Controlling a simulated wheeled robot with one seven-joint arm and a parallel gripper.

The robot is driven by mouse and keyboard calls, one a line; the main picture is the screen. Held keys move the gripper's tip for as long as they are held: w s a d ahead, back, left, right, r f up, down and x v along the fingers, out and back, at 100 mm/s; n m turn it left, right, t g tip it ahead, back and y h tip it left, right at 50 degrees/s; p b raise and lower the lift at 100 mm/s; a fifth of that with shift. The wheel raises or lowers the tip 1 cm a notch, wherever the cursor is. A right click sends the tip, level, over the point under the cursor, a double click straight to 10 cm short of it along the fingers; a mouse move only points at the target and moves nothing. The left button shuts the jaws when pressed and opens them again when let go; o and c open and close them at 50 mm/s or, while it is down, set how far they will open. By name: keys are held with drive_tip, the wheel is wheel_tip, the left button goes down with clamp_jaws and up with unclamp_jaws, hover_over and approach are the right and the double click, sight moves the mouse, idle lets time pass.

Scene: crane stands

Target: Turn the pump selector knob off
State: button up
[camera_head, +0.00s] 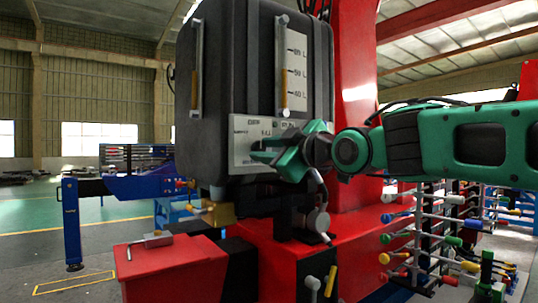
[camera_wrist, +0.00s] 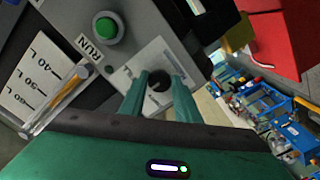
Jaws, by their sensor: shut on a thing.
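The pump selector knob (camera_wrist: 159,81) is a small black round knob on a pale plate of the grey control panel (camera_wrist: 147,22). In the wrist view my gripper (camera_wrist: 160,84) has its two green fingers on either side of the knob, shut on it. The fingers partly hide the knob, and I cannot read its setting. The knob is hidden there behind the fingers.
A green button (camera_wrist: 107,28) sits beside a RUN label on the panel. The tank's level gauge (camera_head: 283,65) is above. A red box (camera_head: 172,268) stands at lower left. A rack of coloured-handled levers (camera_head: 435,235) is under my arm at right.

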drive_tip(key=shift+w+d+r, duration=0.15)
idle(0.3)
drive_tip(key=o, duration=1)
drive_tip(key=v, duration=1)
drive_tip(key=shift+s+d, duration=0.2)
drive_tip(key=shift+s, duration=0.1)
drive_tip(key=shift+f, duration=0.25)
